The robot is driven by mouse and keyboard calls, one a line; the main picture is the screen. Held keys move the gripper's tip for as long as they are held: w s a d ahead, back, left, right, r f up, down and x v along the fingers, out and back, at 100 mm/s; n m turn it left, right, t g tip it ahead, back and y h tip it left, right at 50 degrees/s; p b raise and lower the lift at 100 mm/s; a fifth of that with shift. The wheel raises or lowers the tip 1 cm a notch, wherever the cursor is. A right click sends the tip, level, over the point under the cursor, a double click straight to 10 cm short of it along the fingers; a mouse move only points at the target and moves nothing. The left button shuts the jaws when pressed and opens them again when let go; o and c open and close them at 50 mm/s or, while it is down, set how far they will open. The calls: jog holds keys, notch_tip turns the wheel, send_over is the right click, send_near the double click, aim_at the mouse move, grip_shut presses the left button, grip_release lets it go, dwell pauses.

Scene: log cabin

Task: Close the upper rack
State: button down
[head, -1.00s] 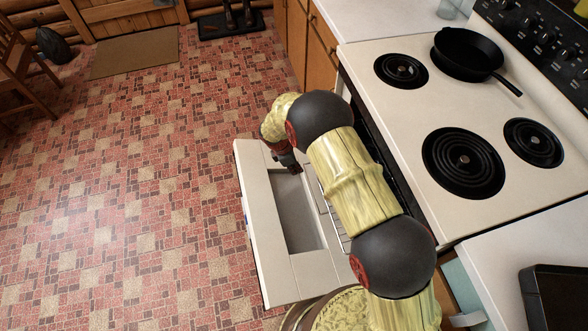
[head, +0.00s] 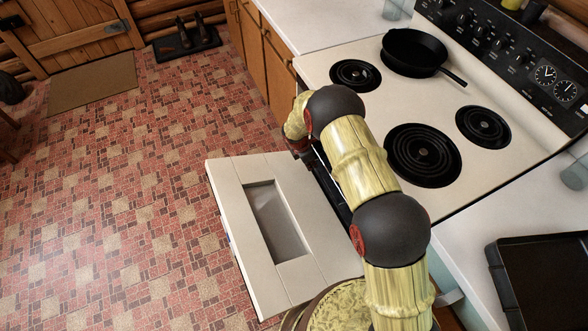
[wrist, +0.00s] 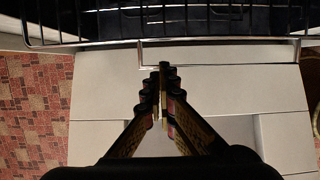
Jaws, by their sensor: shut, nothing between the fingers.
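The oven door (head: 225,185) hangs open and flat below the stove in the head view; its pale inner face (wrist: 100,105) fills the middle of the wrist view. Dark wire racks (wrist: 110,42) show at the oven opening along the top of the wrist view. A thin wire frame (wrist: 141,55) reaches slightly out over the door; I cannot tell for certain which rack it belongs to. My gripper (wrist: 163,68) is shut and empty, its tips pointing at the opening just in front of the wires. I cannot tell whether they touch. My arm hides most of the opening in the head view.
The stove top (head: 335,100) carries a black skillet (head: 412,52) on a back burner. A counter with a dark tray (head: 545,275) is at the right. Wooden cabinets (head: 262,45) stand beyond the stove. The tiled floor (head: 120,200) left of the door is clear.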

jog(key=shift+w+d+f, duration=0.1)
jog(key=shift+w+d, duration=0.2)
jog(key=shift+d, duration=0.4)
jog(key=shift+w+d+r, duration=0.1)
jog(key=shift+w+d, duration=0.25)
jog(key=shift+d, duration=0.35)
jog(key=shift+w+d+f, duration=0.1)
jog(key=shift+w+d, duration=0.2)
jog(key=shift+d, duration=0.4)
